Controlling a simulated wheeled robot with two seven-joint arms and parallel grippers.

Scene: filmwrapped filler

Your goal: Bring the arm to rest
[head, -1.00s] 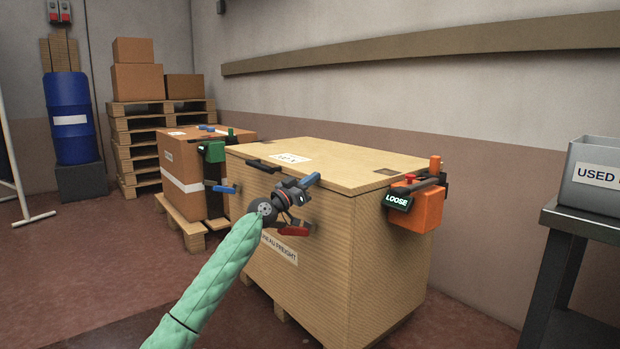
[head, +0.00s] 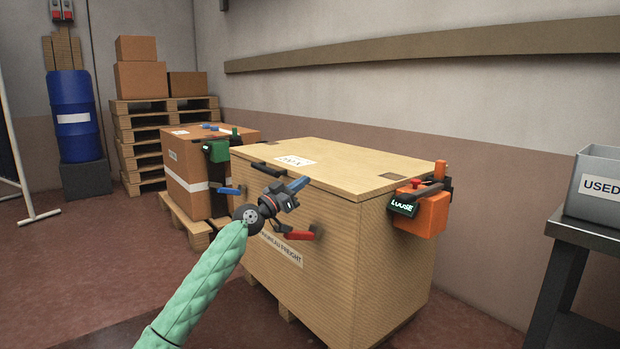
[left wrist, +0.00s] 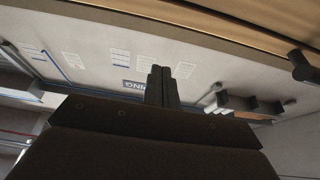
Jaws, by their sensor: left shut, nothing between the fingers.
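My left arm, in a green quilted sleeve, comes in from the bottom of the head view. Its gripper (head: 285,194) is in front of the upper front face of the wooden crate (head: 330,230), with a blue part at its end. The gripper is shut and empty. In the left wrist view its dark fingers (left wrist: 161,86) stand together with nothing between them, against a pale wall with papers. Whether the gripper touches the crate cannot be told. My right gripper is not in view.
A red lever (head: 297,234) is on the crate's front, close to the gripper. An orange device (head: 424,214) reading LOOSE hangs at its right corner. A strapped carton (head: 190,165) stands behind left, a dark table (head: 585,235) with a grey bin (head: 600,205) at right. Floor at left is clear.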

